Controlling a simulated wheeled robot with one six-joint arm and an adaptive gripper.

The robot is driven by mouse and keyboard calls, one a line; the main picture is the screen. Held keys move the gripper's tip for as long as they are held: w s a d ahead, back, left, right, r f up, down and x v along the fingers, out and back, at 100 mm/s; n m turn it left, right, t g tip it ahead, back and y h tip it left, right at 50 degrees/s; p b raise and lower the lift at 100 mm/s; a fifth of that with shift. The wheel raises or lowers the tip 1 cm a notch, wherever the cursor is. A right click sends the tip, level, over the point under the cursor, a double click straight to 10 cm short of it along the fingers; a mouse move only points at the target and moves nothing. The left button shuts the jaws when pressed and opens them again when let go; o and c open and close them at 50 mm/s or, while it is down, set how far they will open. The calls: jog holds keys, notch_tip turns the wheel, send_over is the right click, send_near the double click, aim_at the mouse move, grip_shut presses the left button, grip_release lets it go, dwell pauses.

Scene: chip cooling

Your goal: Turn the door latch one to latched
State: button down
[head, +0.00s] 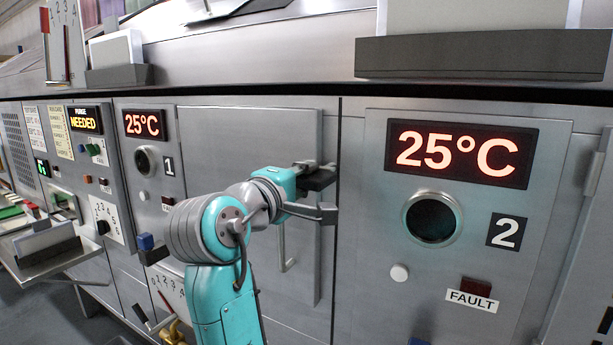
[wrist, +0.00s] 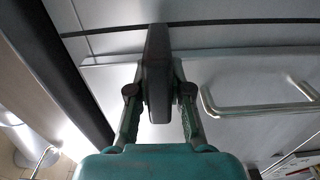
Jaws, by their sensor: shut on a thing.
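The door latch one (head: 320,178) is a dark bar at the right edge of the closed-looking grey door of unit 1 (head: 220,135), partly hidden by my gripper. In the wrist view the latch (wrist: 158,65) stands upright between my fingers, its upper end over the dark seam beside the door. My gripper (head: 317,190) is shut on the latch, with a finger on each side; the wrist view also shows my gripper (wrist: 159,98). The head view does not clearly show the latch's exact angle.
A metal door handle (head: 284,252) is below my gripper; it also shows in the wrist view (wrist: 255,108). Unit 2 (head: 375,215) stands to the right, with a 25°C display (head: 461,154) and a FAULT label (head: 472,300). A grey ledge (head: 480,55) overhangs above it.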

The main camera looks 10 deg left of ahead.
jog(key=shift+f+n, duration=0.1)
jog(key=shift+n, duration=0.2)
jog(key=c, duration=1.1)
grip_release()
jog(key=shift+a, duration=0.1)
jog(key=shift+s, duration=0.1)
jog(key=v, duration=1.1)
jog(key=shift+s+a, duration=0.1)
jog(key=shift+s, duration=0.3)
